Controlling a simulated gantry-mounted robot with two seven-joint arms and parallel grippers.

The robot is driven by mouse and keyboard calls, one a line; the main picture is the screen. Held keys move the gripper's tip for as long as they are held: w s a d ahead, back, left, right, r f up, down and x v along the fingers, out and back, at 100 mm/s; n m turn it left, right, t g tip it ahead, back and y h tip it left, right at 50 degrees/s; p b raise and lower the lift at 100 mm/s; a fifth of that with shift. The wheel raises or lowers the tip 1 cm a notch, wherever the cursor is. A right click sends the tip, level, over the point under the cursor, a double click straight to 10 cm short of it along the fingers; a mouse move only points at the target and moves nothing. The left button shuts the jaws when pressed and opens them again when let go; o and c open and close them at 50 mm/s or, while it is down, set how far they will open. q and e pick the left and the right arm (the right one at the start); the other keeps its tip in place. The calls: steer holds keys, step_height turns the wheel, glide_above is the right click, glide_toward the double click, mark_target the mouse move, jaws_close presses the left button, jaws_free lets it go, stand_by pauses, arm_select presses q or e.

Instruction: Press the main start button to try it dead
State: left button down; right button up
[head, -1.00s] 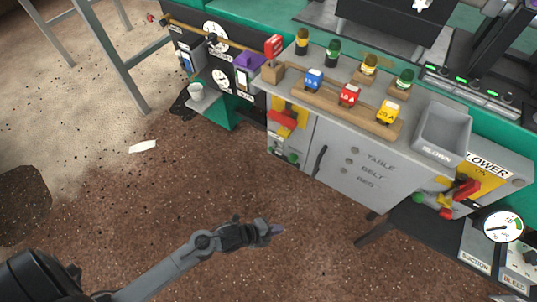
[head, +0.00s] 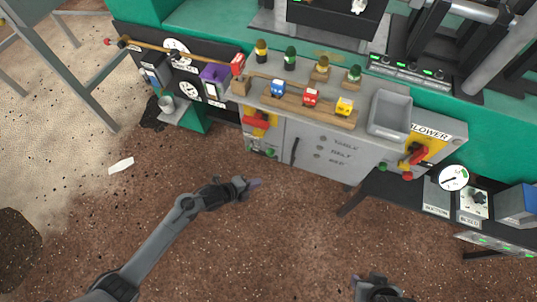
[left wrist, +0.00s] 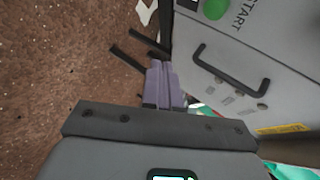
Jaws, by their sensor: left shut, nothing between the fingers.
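A green button (head: 271,152) sits low on the left part of the grey cabinet front, below a red handle (head: 257,121) on a yellow plate. In the left wrist view a green button (left wrist: 215,9) shows at the top edge, beside the word START. My left gripper (head: 256,183) is shut and empty, in front of and below the cabinet, apart from the button. Its purple fingers (left wrist: 160,82) show in the left wrist view, left of the cabinet's black handle (left wrist: 230,72). My right gripper (head: 372,285) is at the bottom edge; its fingers are unclear.
Blue, red and yellow padlock-like pieces (head: 311,97) stand on a wooden strip on the cabinet top. A grey bin (head: 390,115) stands to their right. A red handle on yellow (head: 417,155) is by the BLOWER label. The brown floor in front is mostly clear.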

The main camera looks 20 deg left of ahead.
mark_target(270, 153)
arm_select(q)
steer(key=shift+w+d, duration=0.15)
steer(key=w+b, duration=0.5)
steer(key=w, duration=0.3)
steer(key=shift+w+d, duration=0.15)
steer(key=shift+w, duration=0.15)
stand_by(1.0)
stand_by(0.8)
steer(key=shift+w, duration=0.15)
steer(key=shift+w+b, duration=0.3)
